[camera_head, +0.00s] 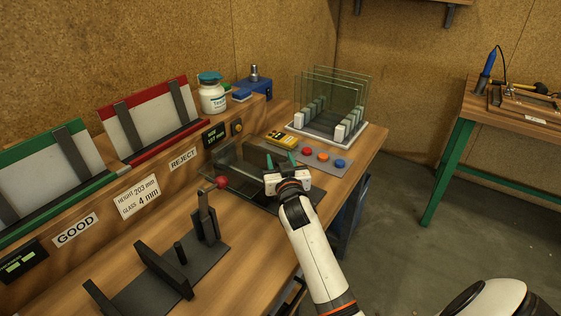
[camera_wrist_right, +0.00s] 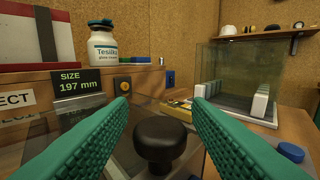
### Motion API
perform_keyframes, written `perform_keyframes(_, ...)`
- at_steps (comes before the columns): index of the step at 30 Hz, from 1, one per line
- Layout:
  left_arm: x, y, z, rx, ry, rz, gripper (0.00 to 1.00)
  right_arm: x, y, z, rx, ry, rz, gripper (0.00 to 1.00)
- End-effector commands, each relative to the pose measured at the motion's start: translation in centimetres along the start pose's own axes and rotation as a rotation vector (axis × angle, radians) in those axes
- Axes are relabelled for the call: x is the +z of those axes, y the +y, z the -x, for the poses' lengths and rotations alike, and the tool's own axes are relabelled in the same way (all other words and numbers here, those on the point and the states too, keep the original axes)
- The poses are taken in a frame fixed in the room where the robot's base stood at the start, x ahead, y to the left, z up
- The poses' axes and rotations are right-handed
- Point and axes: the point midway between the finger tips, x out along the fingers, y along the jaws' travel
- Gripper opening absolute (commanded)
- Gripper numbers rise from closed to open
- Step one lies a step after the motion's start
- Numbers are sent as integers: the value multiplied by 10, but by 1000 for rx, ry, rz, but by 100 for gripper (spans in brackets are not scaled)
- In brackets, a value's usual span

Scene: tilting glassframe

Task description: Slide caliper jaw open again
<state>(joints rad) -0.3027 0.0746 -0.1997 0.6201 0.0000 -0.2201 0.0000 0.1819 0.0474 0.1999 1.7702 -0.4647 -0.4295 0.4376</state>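My right gripper (camera_head: 281,161) is over the dark measuring station on the bench, its teal fingers apart. In the right wrist view, a round black knob (camera_wrist_right: 160,141) shows between the open fingers (camera_wrist_right: 160,103), with gaps on both sides. Whether this knob belongs to the caliper jaw cannot be told for certain. A clear glass pane (camera_head: 232,160) lies over the station; the gripper and arm hide part of it. The station's display (camera_head: 214,135) reads SIZE 197 mm in the right wrist view (camera_wrist_right: 81,84). My left gripper is not in view.
A rack of upright glass panes (camera_head: 346,134) stands behind, near coloured buttons (camera_head: 322,158) and a yellow device (camera_head: 280,138). A black clamp with a red-knobbed lever (camera_head: 222,182) is front left. A white bottle (camera_head: 212,97) stands on the ledge.

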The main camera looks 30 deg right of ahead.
Motion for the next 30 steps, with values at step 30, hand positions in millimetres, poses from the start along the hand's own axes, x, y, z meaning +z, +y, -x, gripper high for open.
perform_keyframes(30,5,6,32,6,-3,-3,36,0,-48,49,0,1,0,0)
